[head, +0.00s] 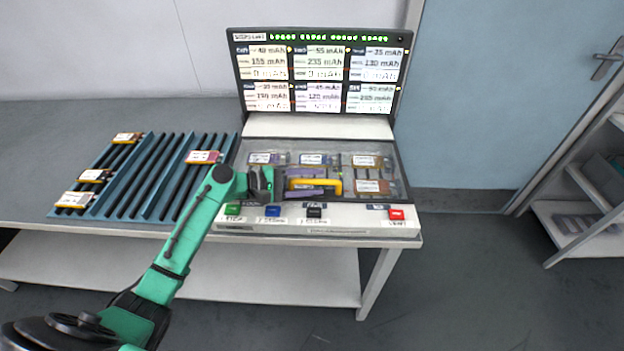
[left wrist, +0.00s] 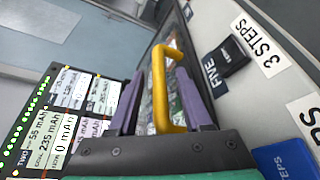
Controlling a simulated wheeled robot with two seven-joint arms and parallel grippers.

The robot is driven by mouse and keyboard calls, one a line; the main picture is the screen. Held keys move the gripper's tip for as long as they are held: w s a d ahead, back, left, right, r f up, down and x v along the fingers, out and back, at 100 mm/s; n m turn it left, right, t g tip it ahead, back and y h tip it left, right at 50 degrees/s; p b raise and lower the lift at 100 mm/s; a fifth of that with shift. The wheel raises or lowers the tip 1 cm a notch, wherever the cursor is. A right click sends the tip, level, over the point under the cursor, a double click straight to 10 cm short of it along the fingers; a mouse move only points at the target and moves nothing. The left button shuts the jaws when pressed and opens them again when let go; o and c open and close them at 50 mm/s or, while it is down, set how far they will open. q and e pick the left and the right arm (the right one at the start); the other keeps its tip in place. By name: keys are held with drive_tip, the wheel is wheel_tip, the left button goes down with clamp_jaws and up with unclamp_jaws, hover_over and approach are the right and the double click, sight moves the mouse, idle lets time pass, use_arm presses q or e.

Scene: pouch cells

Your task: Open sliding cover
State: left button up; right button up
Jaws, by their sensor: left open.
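The sliding cover (head: 388,158) is a clear panel on the test machine, lying over several pouch cells. Its yellow handle (head: 320,183) stands at the front part of the cover. My left gripper (head: 284,184) is at the left end of the handle. In the left wrist view the yellow handle (left wrist: 157,85) stands between the two purple fingers of the open left gripper (left wrist: 160,105), with a gap visible on the finger sides. Whether a finger touches the handle I cannot tell. My right gripper is not in view.
The machine's screen (head: 320,75) stands behind the cover. Coloured buttons, including a red one (head: 397,214), line the front panel close to the handle. A blue rack (head: 150,205) with several cells lies left of the machine. A shelf (head: 580,225) stands at the right.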

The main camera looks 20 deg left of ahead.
use_arm(q)
drive_tip(key=shift+f, duration=0.1)
clamp_jaws()
idle(1.3)
